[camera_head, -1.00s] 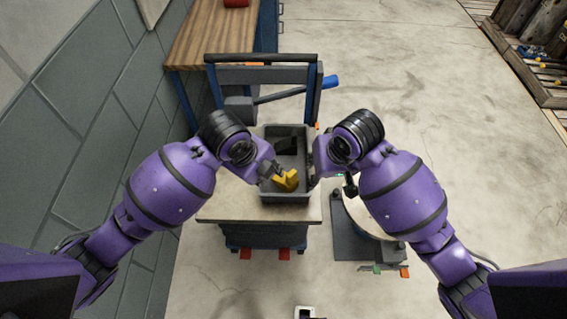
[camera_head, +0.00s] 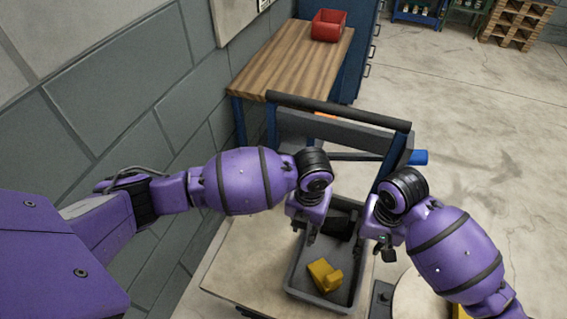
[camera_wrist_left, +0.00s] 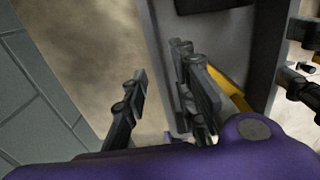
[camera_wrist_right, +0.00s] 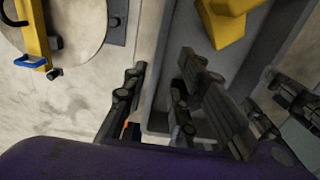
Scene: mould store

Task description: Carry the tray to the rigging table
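The tray (camera_head: 324,303) is a grey open box on a pale worktop (camera_head: 245,275). It holds a yellow block (camera_head: 325,275) and a dark item (camera_head: 338,228) toward its far end. My left gripper (camera_head: 308,230) is at the tray's left wall; in the left wrist view its fingers (camera_wrist_left: 163,95) are apart, one outside the wall and one inside. My right gripper (camera_head: 385,248) is at the right wall; in the right wrist view its fingers (camera_wrist_right: 155,95) are also apart on either side of the wall. Finger contact with the walls is unclear. No table is identifiable as the rigging table.
A dark bar handle (camera_head: 340,110) on a blue frame stands just beyond the tray. Behind it is a wooden-topped bench (camera_head: 290,62) with a red bin (camera_head: 328,25). A grey block wall (camera_head: 110,95) is close on the left. Open concrete floor (camera_head: 480,130) lies to the right.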

